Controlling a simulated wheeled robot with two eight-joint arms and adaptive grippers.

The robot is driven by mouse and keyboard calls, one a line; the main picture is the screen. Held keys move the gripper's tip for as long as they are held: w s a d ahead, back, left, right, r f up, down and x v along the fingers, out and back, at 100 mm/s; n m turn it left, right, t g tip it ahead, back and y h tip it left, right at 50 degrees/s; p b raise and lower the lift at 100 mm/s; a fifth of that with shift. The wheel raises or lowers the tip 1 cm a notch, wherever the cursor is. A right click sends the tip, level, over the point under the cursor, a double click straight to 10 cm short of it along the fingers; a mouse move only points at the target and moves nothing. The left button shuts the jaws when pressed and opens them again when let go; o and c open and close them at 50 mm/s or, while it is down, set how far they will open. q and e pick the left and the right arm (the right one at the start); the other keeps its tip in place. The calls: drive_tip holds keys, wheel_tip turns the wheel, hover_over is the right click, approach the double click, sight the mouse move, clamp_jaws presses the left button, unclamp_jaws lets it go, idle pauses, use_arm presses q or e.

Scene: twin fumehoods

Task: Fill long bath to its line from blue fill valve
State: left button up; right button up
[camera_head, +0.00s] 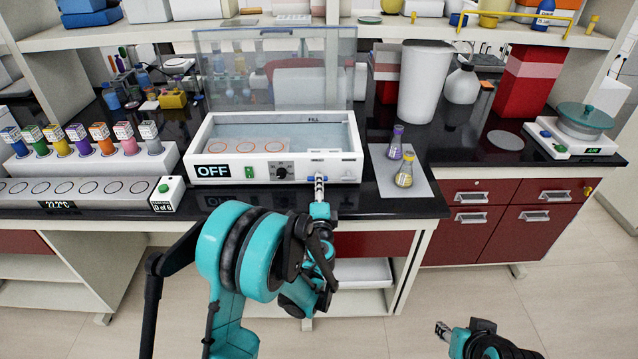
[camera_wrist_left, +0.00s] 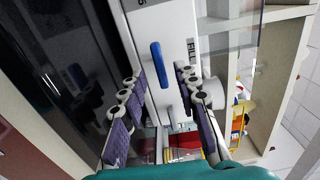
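The long bath (camera_head: 330,168) is a white open tank with a raised clear lid (camera_head: 280,70); its display reads OFF. Its inside is pale blue, with a FILL mark on the far wall; the liquid level is hard to tell. In the left wrist view, the blue fill valve (camera_wrist_left: 158,65) is a blue bar on the bath's white front. My left gripper (camera_head: 319,184) is at the right part of the bath's front. Its fingers (camera_wrist_left: 158,82) are apart on either side of the valve's line, with a gap visible. My right gripper (camera_head: 441,330) is low at right, away from the bench; its fingers are too small to judge.
Left of the bath stand a rack of colored bottles (camera_head: 100,150) and a long heater block (camera_head: 60,192). Right of it are two small flasks on a grey mat (camera_head: 421,184), a white bin (camera_head: 424,85) and a balance (camera_head: 570,142). Shelves hang above. Open floor lies at right.

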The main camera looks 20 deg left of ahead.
use_arm(q)
drive_tip(key=v, duration=0.5)
idle(0.3)
drive_tip(key=s+a+r+n+g, duration=0.3)
drive_tip(key=s+a+n+g, duration=0.35)
drive_tip(key=s+n, duration=0.45)
drive_tip(key=s+d+f+n+g+h, duration=0.1)
drive_tip(key=s+d+n+g+h, duration=0.1)
drive_tip(key=s, duration=0.7)
drive_tip(key=s+d+f+n+g+h, duration=0.2)
drive_tip(key=s+d, duration=0.3)
drive_tip(key=s, duration=0.4)
drive_tip(key=shift+f+h, duration=0.25)
drive_tip(key=shift+h, duration=0.25)
